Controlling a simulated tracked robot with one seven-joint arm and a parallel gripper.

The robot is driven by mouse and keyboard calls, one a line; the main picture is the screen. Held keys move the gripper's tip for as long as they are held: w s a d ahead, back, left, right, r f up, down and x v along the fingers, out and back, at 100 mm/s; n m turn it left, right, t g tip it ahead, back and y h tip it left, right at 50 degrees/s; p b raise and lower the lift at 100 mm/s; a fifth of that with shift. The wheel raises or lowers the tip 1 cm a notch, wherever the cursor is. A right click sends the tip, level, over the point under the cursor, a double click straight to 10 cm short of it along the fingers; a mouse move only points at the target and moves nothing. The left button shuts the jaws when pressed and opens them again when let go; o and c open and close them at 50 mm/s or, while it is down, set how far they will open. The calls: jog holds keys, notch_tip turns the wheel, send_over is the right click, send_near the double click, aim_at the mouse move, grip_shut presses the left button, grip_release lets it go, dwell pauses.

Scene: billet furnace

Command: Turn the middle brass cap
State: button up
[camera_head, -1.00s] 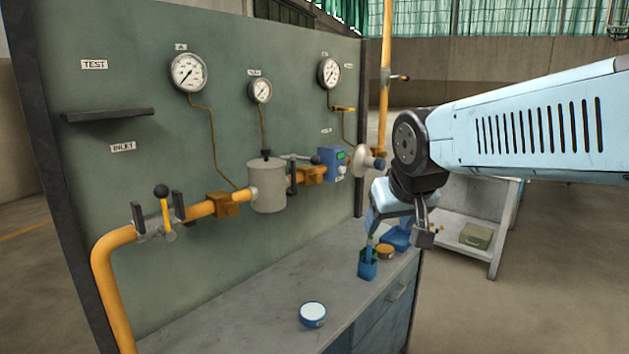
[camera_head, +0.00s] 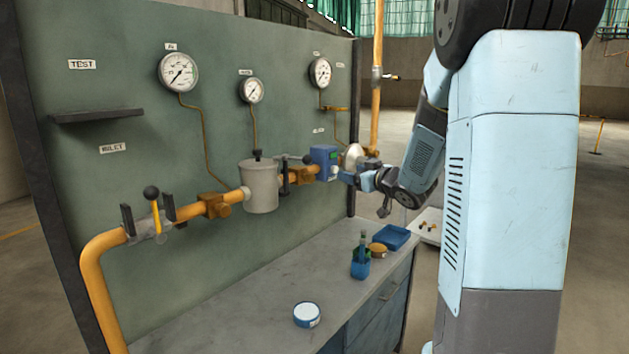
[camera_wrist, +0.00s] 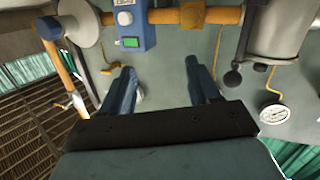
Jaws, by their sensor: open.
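I cannot single out a middle brass cap. Brass-coloured blocks sit on the yellow pipe, one left of the grey pot (camera_head: 213,205) and one right of it (camera_head: 303,173). The right block also shows in the upside-down wrist view (camera_wrist: 193,15). Beside it is a blue box with a green display (camera_head: 322,158), also in the wrist view (camera_wrist: 130,20). My gripper (camera_head: 348,178) is raised to pipe height, near the blue box, pointing at the panel. In the wrist view my gripper (camera_wrist: 160,68) is open, with nothing visible between its fingers.
Three gauges hang on the green panel; the middle one (camera_head: 252,90) is above the grey pot (camera_head: 260,187). A black-knobbed valve lever (camera_head: 154,200) is at left. On the bench are a white-lidded tin (camera_head: 306,314), a blue bottle (camera_head: 361,262), an amber tin (camera_head: 377,250) and a blue tray (camera_head: 398,237).

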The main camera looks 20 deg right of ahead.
aim_at(312, 178)
notch_tip(312, 178, down, 5)
jog(key=a+n+g+y, duration=0.1)
jog(key=n+y, duration=0.1)
jog(key=y, duration=0.3)
jog(key=x, duration=1.4)
jog(key=shift+s+a+r, duration=0.1)
jog(key=shift+a+r, duration=0.05)
jog(key=shift+c, duration=0.2)
